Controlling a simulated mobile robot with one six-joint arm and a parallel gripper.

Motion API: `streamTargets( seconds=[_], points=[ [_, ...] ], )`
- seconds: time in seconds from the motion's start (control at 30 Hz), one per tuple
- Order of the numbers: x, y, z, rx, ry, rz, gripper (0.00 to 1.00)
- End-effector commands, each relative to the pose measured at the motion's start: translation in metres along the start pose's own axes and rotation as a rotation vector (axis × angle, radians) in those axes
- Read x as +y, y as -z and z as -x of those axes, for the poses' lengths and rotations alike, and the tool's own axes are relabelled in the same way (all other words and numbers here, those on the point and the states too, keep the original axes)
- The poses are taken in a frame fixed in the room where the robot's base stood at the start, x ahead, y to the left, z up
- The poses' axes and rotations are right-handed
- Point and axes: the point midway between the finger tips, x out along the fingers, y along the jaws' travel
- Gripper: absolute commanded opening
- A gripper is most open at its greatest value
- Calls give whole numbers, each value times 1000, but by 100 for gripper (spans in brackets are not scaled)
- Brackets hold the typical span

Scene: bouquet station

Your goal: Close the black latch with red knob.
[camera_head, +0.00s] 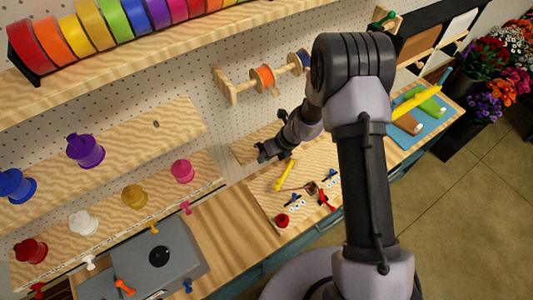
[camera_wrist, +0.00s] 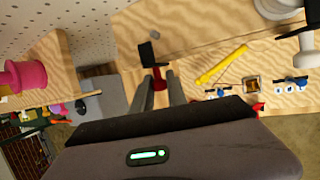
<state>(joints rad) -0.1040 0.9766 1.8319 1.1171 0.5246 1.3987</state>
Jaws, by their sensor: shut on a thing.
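In the wrist view, the black latch (camera_wrist: 148,54) stands on a pale wooden surface just beyond my fingertips. Its red knob (camera_wrist: 159,80) sits between the two fingers of my gripper (camera_wrist: 160,88), which is shut on it. In the head view, my gripper (camera_head: 272,151) is low over the wooden worktop near the pegboard. The latch and knob cannot be made out clearly there, as the gripper covers that spot. How far the latch is turned cannot be told.
A yellow tool (camera_wrist: 221,64) lies to the right of the latch in the wrist view. A wooden board with small coloured parts, including a red knob-shaped piece (camera_head: 282,220), is nearer the front. A grey box (camera_head: 158,262) and coloured spools stand at left.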

Motion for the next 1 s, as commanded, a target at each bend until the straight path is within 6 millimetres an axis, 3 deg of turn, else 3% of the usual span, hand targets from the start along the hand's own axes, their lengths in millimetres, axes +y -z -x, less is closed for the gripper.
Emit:
streamTargets(
  seconds=[0.33, 0.37, 0.4, 0.73, 0.87, 1.0],
  points=[
    [0, 0, 0, 2, 0, -2, 0],
    [0, 0, 0, 2, 0, -2, 20],
    [0, 0, 0, 2, 0, -2, 27],
    [0, 0, 2, 2, 0, -1, 27],
    [-1, -1, 19, -1, 1, -1, 27],
    [-1, -1, 54, -2, 2, -1, 27]
  ],
)
